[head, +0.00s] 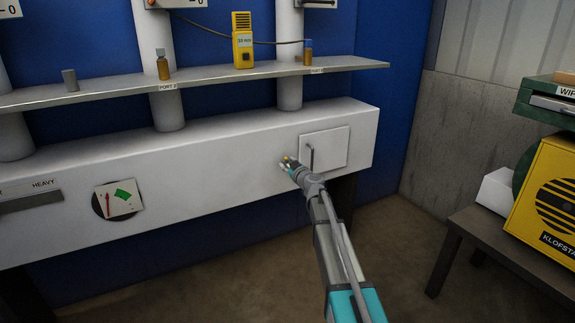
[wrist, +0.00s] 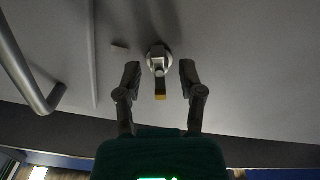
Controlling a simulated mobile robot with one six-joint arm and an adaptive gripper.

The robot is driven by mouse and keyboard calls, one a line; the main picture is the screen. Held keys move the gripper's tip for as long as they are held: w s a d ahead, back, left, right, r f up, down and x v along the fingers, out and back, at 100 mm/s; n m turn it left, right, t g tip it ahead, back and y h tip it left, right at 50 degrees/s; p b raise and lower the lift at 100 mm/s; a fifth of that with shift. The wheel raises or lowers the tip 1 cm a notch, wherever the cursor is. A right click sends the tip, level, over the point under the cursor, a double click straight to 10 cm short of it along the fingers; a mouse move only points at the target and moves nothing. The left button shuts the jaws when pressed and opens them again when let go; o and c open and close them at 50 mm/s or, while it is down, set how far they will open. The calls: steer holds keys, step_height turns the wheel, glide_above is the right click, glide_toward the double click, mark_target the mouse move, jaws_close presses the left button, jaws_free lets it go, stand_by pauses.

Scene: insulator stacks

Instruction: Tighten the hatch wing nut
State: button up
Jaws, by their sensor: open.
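The hatch (head: 334,145) is a pale square panel with an upright bar handle (head: 311,158), on the front of the long white box. The handle also shows at the left of the wrist view (wrist: 30,75). The wing nut (wrist: 158,60) is a metal knob with a yellow-tipped wing pointing down in the wrist view. It sits on the white face beside the hatch edge. My gripper (wrist: 159,68) is open, with one finger on each side of the nut and a visible gap to each. In the head view my gripper (head: 290,164) largely covers the nut.
A shelf (head: 220,77) above holds a yellow handheld device (head: 242,42) and small bottles. A dial gauge (head: 118,199) is on the box at left. At right, a dark table (head: 495,235) carries a yellow speaker-like box (head: 552,190). The floor between is clear.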

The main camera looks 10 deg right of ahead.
jaws_close()
steer(key=shift+a, duration=0.25)
steer(key=shift+d, duration=0.15)
